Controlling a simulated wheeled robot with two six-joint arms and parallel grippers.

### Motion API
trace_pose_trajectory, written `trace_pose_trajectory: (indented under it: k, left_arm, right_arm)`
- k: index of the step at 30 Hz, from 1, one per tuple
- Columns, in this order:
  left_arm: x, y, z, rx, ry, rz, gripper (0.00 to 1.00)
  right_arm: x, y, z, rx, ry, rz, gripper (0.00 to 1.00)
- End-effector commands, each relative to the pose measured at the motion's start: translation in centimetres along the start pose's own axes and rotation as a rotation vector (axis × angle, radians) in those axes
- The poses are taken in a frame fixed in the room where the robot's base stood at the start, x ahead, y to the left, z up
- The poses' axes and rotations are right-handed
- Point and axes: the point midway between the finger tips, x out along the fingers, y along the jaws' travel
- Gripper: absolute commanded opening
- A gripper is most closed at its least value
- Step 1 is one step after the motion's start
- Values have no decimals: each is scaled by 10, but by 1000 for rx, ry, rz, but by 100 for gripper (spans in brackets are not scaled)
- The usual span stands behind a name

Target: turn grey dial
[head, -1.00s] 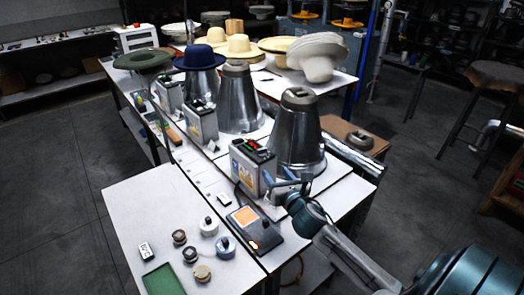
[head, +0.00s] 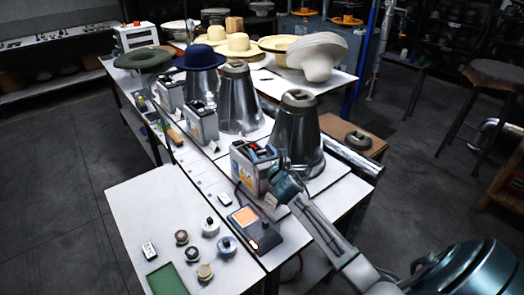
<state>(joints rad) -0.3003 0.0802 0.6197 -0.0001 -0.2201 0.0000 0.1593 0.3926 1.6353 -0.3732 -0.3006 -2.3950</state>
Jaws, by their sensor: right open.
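My right gripper (head: 277,164) has its arm coming in from the lower right. It is at the right side of the nearest control box (head: 244,168), in front of the nearest metal cone (head: 298,138). The box is pale, with coloured labels on its front and red and green parts on its dark top. The gripper is open; its wrist hides most of the fingers and the box's right side. I cannot make out a grey dial on the box, nor whether the fingers touch anything there. My left gripper is not in view.
A dark device with an orange panel (head: 244,216) lies in front of the box. Several small round pieces and a green tray (head: 166,279) are on the near white table (head: 140,207). More cones and boxes, and hats, stand farther back.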

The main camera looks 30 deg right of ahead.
Motion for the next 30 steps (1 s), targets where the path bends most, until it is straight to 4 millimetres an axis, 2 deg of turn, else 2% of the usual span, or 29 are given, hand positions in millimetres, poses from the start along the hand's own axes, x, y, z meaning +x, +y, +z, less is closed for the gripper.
trace_pose_trajectory:
  k: [8, 12, 15, 23, 30]
  left_arm:
    - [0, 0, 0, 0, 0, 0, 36]
    - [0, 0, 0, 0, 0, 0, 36]
    - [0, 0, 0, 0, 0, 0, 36]
    - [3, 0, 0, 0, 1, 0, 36]
    - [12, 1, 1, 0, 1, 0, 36]
  right_arm:
    - [1, 0, 0, 1, 0, 0, 51]
    - [1, 0, 0, 1, 0, 0, 23]
    - [1, 0, 0, 1, 0, 0, 8]
    - [1, 0, -1, 1, 1, -22, 8]
    - [1, 1, -2, 3, -1, -123, 8]
